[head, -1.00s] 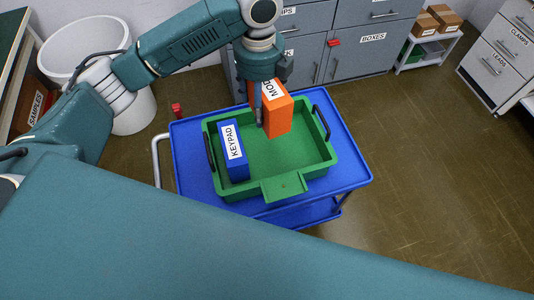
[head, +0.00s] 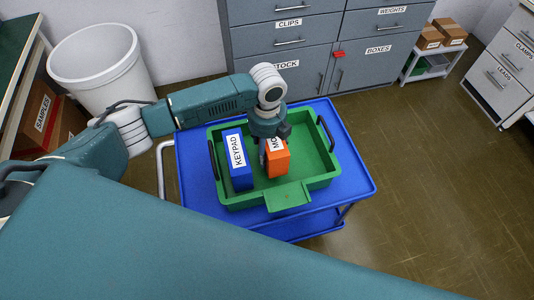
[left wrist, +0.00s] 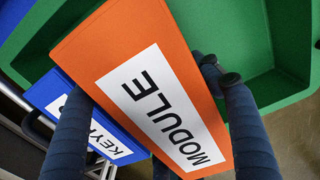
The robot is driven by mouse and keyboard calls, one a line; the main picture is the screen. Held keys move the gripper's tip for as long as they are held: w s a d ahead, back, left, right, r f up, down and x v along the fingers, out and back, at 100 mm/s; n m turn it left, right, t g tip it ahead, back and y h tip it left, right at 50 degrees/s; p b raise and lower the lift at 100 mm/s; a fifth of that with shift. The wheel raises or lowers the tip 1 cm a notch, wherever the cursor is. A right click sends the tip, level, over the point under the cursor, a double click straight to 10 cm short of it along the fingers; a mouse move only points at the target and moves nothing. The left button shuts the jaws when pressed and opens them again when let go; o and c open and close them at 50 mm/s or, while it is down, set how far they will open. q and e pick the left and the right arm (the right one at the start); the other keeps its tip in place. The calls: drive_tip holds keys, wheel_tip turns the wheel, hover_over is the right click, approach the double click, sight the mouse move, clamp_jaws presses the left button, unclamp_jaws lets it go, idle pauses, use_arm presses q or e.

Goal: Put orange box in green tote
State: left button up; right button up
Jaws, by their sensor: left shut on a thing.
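The orange box (head: 278,164) with a MODULE label is down inside the green tote (head: 325,183), in its middle and to the right of the blue KEYPAD box (head: 238,172). My left gripper (head: 265,150) is shut on the orange box from above. In the left wrist view the orange box (left wrist: 105,45) lies between the two dark fingers, with the blue box (left wrist: 52,92) close beside it. I cannot tell whether its underside touches the tote floor. My right gripper is not in view.
The tote stands on a blue cart (head: 352,182) with a rail at its left. Grey cabinets (head: 325,60) stand behind it, and a white bin (head: 100,65) stands at the back left. Free floor (head: 430,170) lies to the right. The tote's right part is empty.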

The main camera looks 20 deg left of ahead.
sight(271, 145)
use_arm(q)
drive_tip(key=shift+f, duration=2)
drive_tip(key=shift+f, duration=0.15)
drive_tip(key=o, duration=1.3)
drive_tip(key=shift+o, duration=0.2)
wheel_tip(271, 145, up, 12)
drive_tip(key=shift+s+r, duration=0.1)
drive_tip(key=shift+r, duration=0.05)
drive_tip(key=shift+s, duration=0.1)
